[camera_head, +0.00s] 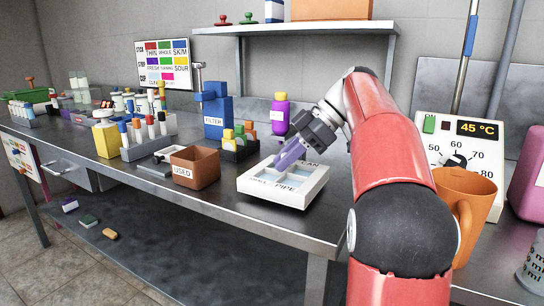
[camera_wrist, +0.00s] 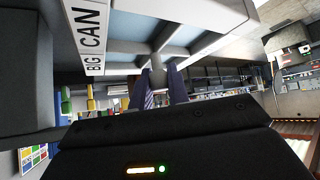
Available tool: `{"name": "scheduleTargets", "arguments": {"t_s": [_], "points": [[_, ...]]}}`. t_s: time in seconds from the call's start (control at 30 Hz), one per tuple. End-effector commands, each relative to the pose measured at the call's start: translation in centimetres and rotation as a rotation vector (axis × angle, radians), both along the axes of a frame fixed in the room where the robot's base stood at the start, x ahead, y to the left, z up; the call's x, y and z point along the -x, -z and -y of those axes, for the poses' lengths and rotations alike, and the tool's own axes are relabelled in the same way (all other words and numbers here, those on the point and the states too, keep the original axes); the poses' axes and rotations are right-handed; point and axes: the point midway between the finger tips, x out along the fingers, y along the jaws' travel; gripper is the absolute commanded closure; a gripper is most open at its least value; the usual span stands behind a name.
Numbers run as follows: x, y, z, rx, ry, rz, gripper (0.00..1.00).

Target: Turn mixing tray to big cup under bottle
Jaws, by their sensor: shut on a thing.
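The mixing tray (camera_head: 318,184) is a white square tray with pale blue compartments and labelled rims, on the steel bench. In the head view "PIPE" reads on its front rim and "CAN" at its back. In the wrist view the tray (camera_wrist: 190,12) shows "BIG CAN" on one rim. My gripper (camera_head: 288,156) reaches down over the tray's middle. In the wrist view my gripper (camera_wrist: 158,98) is shut on the tray's grey central knob (camera_wrist: 157,74). A purple bottle (camera_head: 280,114) stands behind the tray. I cannot make out a big cup label.
A brown "USED" box (camera_head: 195,168) and a holder with coloured blocks (camera_head: 240,146) stand left of the tray. A blue filter stand (camera_head: 216,112) is behind them. An orange mug (camera_head: 464,205) and a 45 °C heater panel (camera_head: 470,140) are at right. A shelf (camera_head: 310,27) hangs above.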

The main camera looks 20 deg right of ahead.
Motion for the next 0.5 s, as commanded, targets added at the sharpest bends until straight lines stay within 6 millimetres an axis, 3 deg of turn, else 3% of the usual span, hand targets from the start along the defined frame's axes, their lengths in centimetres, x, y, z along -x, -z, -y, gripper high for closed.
{"name": "scheduleTargets", "arguments": {"t_s": [0.3,0.33,0.5], "points": [[0.01,0.11,0.04,0.001,-0.001,-0.002,1.0],[0.01,0.12,0.03,0.001,-0.001,-0.002,0.8],[0.0,0.11,0.02,0.0,-0.001,-0.002,0.61]]}}
